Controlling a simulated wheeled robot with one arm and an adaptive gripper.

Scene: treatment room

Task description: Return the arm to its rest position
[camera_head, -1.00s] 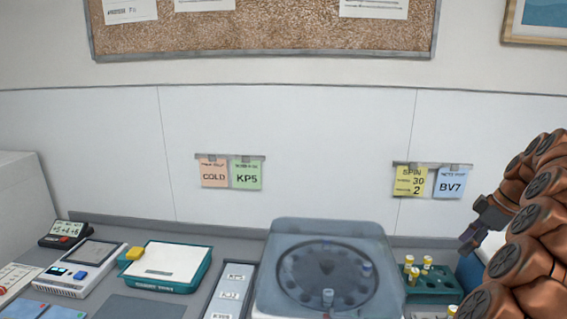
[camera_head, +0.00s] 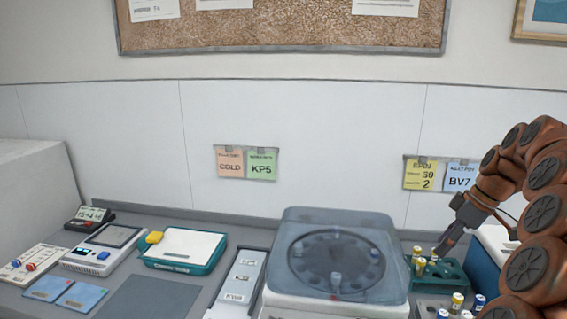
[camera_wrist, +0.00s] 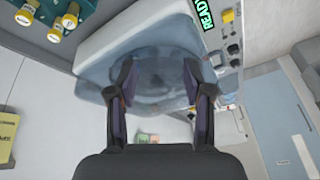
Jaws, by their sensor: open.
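My orange-brown arm comes in from the right edge of the head view, with my gripper (camera_head: 447,245) at its end, above the green tube rack. In the wrist view my gripper (camera_wrist: 165,75) shows two dark fingers spread apart with nothing between them. Beyond the fingers in that view lies the centrifuge (camera_wrist: 110,50) with its translucent lid. In the head view the centrifuge (camera_head: 290,300) stands left of my gripper, lid down, with a few tubes visible in its rotor.
A green rack (camera_head: 452,274) with yellow-capped tubes stands right of the centrifuge, with more capped tubes in front. A labelled grey tray (camera_head: 258,262), a teal-edged tray (camera_head: 215,258) and small devices (camera_head: 90,255) lie left. Notes (camera_head: 245,163) hang on the wall behind.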

